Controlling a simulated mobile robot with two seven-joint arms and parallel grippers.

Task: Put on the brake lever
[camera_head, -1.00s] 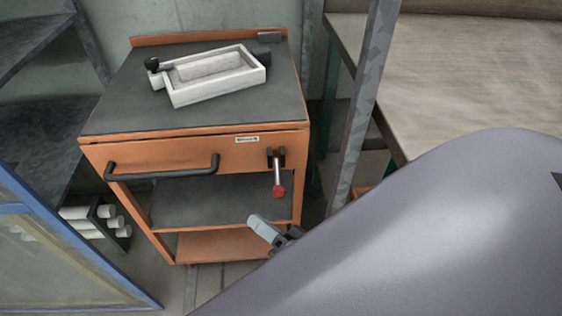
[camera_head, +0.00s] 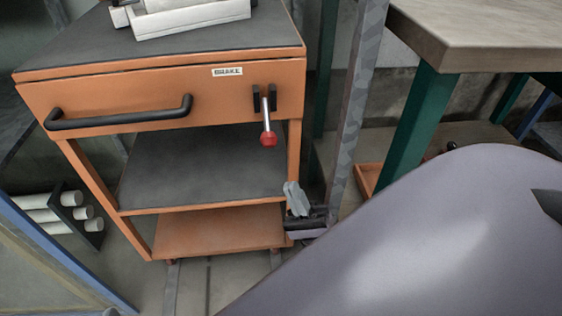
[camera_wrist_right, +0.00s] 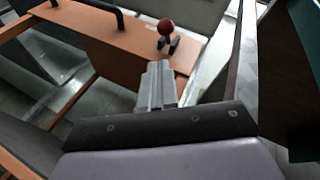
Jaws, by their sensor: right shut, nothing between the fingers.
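The brake lever (camera_head: 266,117) is a short metal rod with a red knob, hanging down from a black bracket on the front of the orange cart (camera_head: 110,88). A small "BRAKE" label (camera_head: 227,71) sits to its left. In the right wrist view the red knob (camera_wrist_right: 166,28) shows just beyond my fingertips. My right gripper (camera_head: 293,192) is shut and empty, below and slightly right of the knob, apart from it. In the right wrist view its grey fingers (camera_wrist_right: 157,80) are together. My left gripper is not clearly in view.
A black handle (camera_head: 120,118) runs along the cart front. A grey post (camera_head: 357,110) stands right of the cart, close to my right gripper. A workbench (camera_head: 480,35) with green legs is at the right. A blue-framed panel (camera_head: 60,260) is at the lower left.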

